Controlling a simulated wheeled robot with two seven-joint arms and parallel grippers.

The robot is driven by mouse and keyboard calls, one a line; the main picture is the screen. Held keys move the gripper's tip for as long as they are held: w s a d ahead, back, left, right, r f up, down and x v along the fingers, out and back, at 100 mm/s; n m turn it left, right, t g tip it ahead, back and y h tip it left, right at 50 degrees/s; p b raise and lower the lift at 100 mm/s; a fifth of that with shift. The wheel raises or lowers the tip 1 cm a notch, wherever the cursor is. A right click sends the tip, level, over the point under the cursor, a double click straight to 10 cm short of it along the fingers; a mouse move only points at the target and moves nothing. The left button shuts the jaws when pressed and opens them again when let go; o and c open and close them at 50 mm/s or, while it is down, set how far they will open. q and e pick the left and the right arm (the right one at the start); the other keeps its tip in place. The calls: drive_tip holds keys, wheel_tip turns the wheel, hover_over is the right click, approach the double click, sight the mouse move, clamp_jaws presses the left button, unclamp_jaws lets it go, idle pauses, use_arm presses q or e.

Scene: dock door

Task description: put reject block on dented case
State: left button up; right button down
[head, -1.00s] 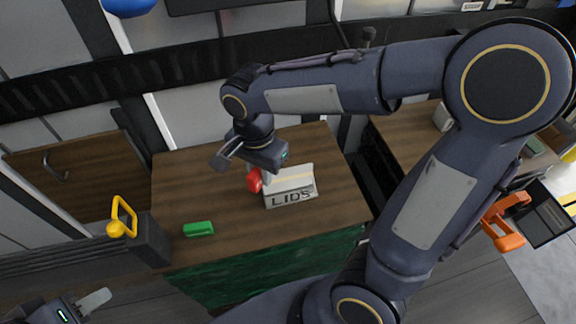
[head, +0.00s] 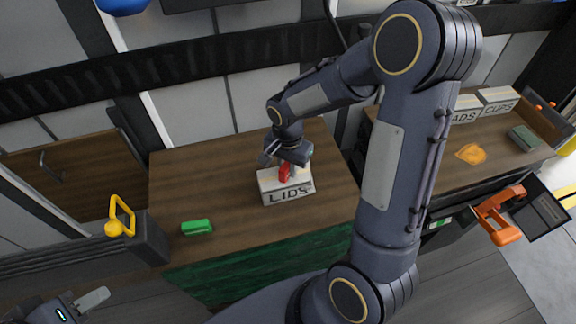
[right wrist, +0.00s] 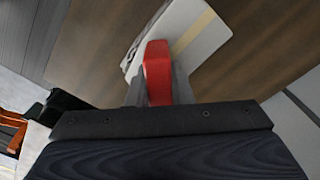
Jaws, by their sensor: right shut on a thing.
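The red block (head: 285,173) is between the fingers of my right gripper (head: 286,166), which is shut on it. In the right wrist view the red block (right wrist: 157,72) stands out past the fingertips, over the white case. The white case marked LIDS (head: 287,193) sits on the brown table. In the head view the block is over the case's top; I cannot tell whether it touches. The case (right wrist: 190,38) also shows in the right wrist view, with a tan tape strip. My left gripper (head: 88,303) is at the bottom left, only partly visible, far from the case.
A green block (head: 197,227) lies on the brown table (head: 190,180), left of the case. A yellow-handled lock (head: 120,218) is at the left. On the right table are cases marked ADS (head: 464,112) and CUPS (head: 498,100). An orange clamp-like thing (head: 500,215) is at the right.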

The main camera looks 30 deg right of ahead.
drive_tip(key=shift+f, duration=0.2)
drive_tip(key=c, duration=1.3)
unclamp_jaws()
drive_tip(key=shift+r, duration=0.1)
